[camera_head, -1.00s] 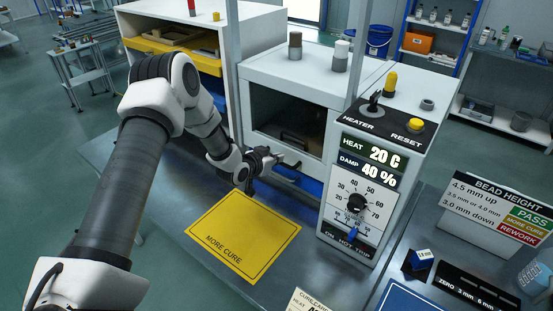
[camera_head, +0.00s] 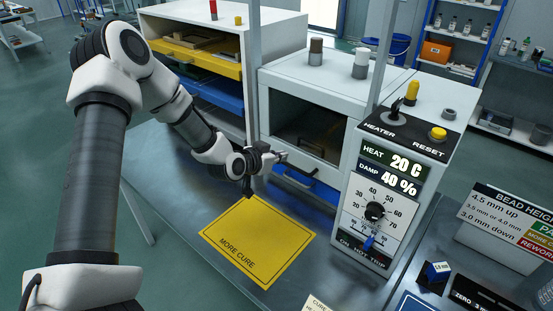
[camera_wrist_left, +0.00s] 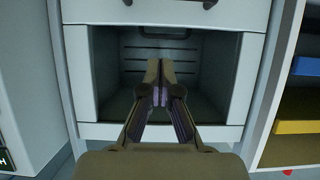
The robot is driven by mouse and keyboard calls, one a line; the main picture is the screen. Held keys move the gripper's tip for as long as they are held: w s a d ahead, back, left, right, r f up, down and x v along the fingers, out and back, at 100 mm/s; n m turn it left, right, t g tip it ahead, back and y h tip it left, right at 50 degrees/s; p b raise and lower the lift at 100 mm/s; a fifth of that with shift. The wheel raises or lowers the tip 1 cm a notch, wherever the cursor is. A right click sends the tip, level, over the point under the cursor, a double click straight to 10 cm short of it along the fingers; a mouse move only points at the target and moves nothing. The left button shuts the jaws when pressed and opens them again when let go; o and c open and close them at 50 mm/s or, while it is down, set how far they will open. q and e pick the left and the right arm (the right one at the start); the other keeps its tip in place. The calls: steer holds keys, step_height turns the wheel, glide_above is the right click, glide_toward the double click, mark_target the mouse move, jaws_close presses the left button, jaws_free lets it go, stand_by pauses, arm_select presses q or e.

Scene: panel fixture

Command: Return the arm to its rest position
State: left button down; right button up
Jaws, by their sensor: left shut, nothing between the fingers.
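My left arm comes in from the left in the head view. Its gripper (camera_head: 281,157) is shut and empty, in front of the white chamber (camera_head: 335,83) and near its lower front edge. In the left wrist view the gripper's two fingers (camera_wrist_left: 159,82) lie together, pointing at the dark chamber opening (camera_wrist_left: 205,70). Whether the fingertips are inside the opening or just before it, I cannot tell. My right gripper does not show.
A yellow MORE CURE mat (camera_head: 258,240) lies on the metal table below the arm. The control panel (camera_head: 386,195) reads 20 C and 40 %. A shelf unit with a yellow drawer (camera_head: 196,56) and a blue drawer (camera_head: 218,94) stands behind the arm.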

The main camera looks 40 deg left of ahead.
arm_select(q)
steer(key=shift+s+r, duration=0.3)
steer(key=shift+s, duration=0.25)
